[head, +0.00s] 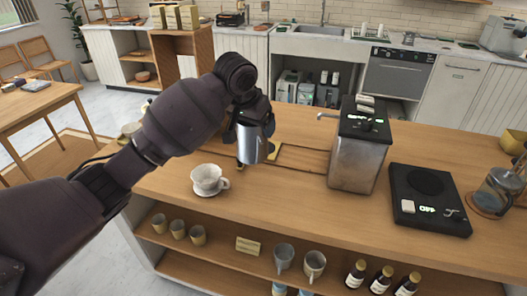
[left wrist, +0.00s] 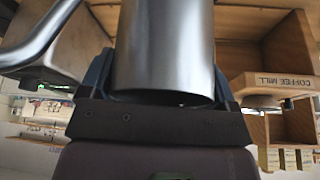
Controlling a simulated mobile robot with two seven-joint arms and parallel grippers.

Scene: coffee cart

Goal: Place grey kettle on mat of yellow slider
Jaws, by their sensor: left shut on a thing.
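The grey kettle (head: 249,145) is a metal vessel held upright over the wooden counter, and my left gripper (head: 253,118) is shut on it. My right gripper is not in view.
A white cup on a saucer (head: 223,185) stands near the counter's front edge, left of the kettle. A metal box with a black top (head: 357,160) stands between kettle and black mat. A glass press (head: 497,190) stands far right. Cups and bottles fill the shelf below.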

